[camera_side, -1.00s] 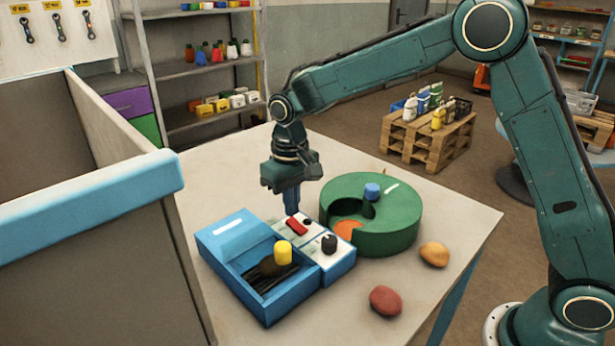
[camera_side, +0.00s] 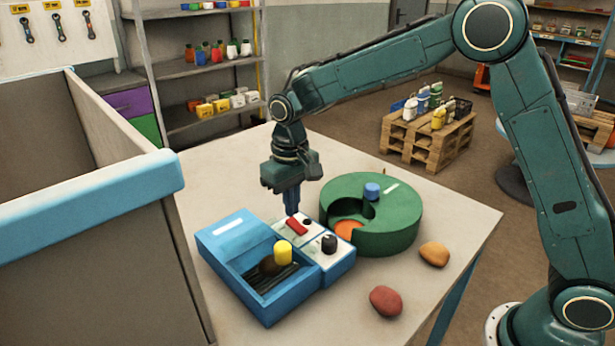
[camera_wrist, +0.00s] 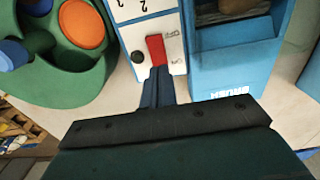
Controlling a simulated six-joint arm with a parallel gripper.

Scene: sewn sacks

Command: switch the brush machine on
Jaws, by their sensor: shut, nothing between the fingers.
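The brush machine (camera_side: 222,243) is a blue box on the table, with a dark brush and a yellow knob (camera_side: 283,252) in its open bay. Its white control panel (camera_side: 318,262) carries a red rocker switch (camera_side: 297,227) and a black knob (camera_side: 329,244). The red switch also shows in the wrist view (camera_wrist: 156,50), with small labels beside it. My gripper (camera_side: 292,208) is shut and empty, pointing down at the far end of the panel. In the wrist view its fingertips (camera_wrist: 157,72) are right at the switch's near end; I cannot tell whether they touch it.
A round green container (camera_side: 395,235) with a blue knob and an orange inside stands right beside the machine. A red stone (camera_side: 385,300) and an orange stone (camera_side: 433,254) lie at the table's front right. A tall blue-rimmed bin (camera_side: 90,215) stands at the left.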

